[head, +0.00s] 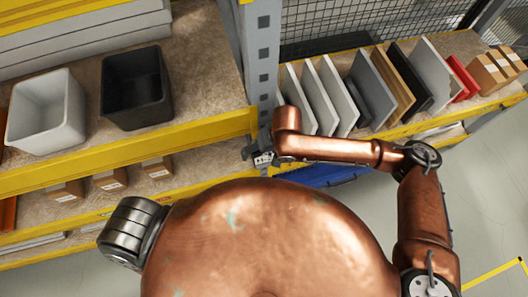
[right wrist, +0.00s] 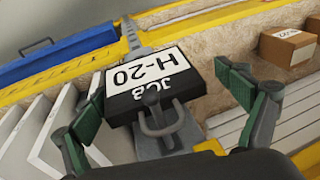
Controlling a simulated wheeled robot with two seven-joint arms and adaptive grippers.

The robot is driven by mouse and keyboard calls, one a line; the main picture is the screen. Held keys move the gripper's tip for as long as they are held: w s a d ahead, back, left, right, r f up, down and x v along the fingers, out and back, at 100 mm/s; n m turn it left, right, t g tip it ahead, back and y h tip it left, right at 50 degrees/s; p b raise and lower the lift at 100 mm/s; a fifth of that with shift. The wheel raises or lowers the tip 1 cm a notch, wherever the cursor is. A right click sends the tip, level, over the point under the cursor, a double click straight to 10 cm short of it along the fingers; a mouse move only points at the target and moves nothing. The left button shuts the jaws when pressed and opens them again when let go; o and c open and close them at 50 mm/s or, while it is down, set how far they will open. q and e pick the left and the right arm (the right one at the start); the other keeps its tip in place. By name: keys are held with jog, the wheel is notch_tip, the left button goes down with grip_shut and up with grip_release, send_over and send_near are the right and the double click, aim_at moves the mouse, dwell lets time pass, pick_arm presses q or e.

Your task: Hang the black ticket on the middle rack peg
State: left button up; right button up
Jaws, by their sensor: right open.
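In the head view the right gripper (head: 258,157) is small beside the upright (head: 262,60). Other pegs are not clear. My left gripper is out of view.
Yellow-edged shelves hold a white bin (head: 46,110), a black bin (head: 136,88) and small cartons (head: 110,180). Upright panels (head: 370,90) stand right of the upright. Floor is clear at right.

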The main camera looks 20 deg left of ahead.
jog(key=shift+r, duration=0.1)
jog(key=v, duration=1.1)
jog(key=shift+r, duration=0.4)
jog(key=shift+w, duration=0.1)
